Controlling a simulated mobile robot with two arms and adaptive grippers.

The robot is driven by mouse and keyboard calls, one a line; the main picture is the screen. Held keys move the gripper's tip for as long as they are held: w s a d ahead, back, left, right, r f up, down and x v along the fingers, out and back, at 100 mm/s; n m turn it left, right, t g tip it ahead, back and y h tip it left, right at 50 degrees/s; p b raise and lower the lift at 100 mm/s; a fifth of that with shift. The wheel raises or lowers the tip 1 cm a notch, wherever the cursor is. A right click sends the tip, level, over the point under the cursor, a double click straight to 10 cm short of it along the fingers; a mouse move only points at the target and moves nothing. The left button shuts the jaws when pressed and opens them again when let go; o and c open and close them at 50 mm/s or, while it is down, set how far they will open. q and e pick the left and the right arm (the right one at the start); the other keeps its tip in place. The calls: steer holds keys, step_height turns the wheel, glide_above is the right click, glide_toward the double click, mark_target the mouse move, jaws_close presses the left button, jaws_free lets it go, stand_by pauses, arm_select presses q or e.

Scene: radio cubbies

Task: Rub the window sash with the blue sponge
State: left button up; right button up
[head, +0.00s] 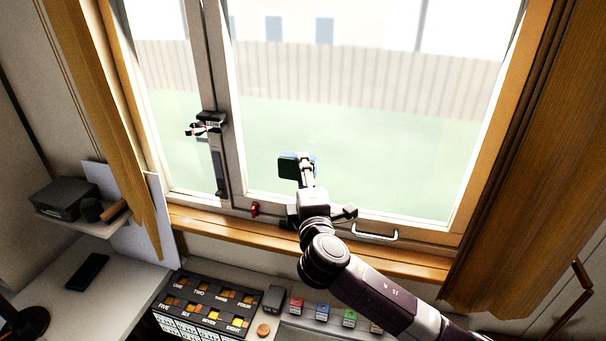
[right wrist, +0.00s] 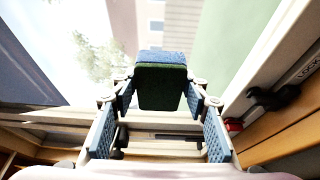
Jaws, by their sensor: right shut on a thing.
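The sponge (head: 288,167), dark green with a blue layer, is in front of the glass near the lower left of the large right window sash (head: 234,168). My right gripper (head: 306,166) is shut on it. In the right wrist view the sponge (right wrist: 160,88) sits between both fingertips, blue layer on the far side, green toward the camera. Whether the blue face touches the glass or sash, I cannot tell. My left gripper is not in view.
A dark latch (head: 209,122) is on the window's middle post. A red catch (head: 254,209) and silver handle (head: 375,233) are low on the frame. Curtains (head: 540,170) hang at the sides. Labelled cubbies (head: 205,305) and colored boxes (head: 322,311) stand below.

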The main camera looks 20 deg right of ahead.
steer(key=shift+w+d, duration=0.55)
steer(key=shift+w, duration=0.3)
stand_by(0.5)
steer(key=shift+d, duration=0.1)
steer(key=shift+s+d+p, duration=0.2)
steer(key=shift+s+d, duration=0.4)
steer(key=shift+d, duration=0.2)
steer(key=shift+s+d+p, duration=0.2)
steer(key=shift+s+d, duration=0.4)
steer(key=shift+d, duration=0.15)
steer(key=shift+w, duration=0.1)
steer(key=shift+w+a+r, duration=0.1)
steer(key=shift+w+a, duration=0.45)
steer(key=shift+a, duration=0.2)
steer(key=shift+w+a+r, duration=0.1)
steer(key=shift+w+a, duration=0.45)
steer(key=shift+a, duration=0.2)
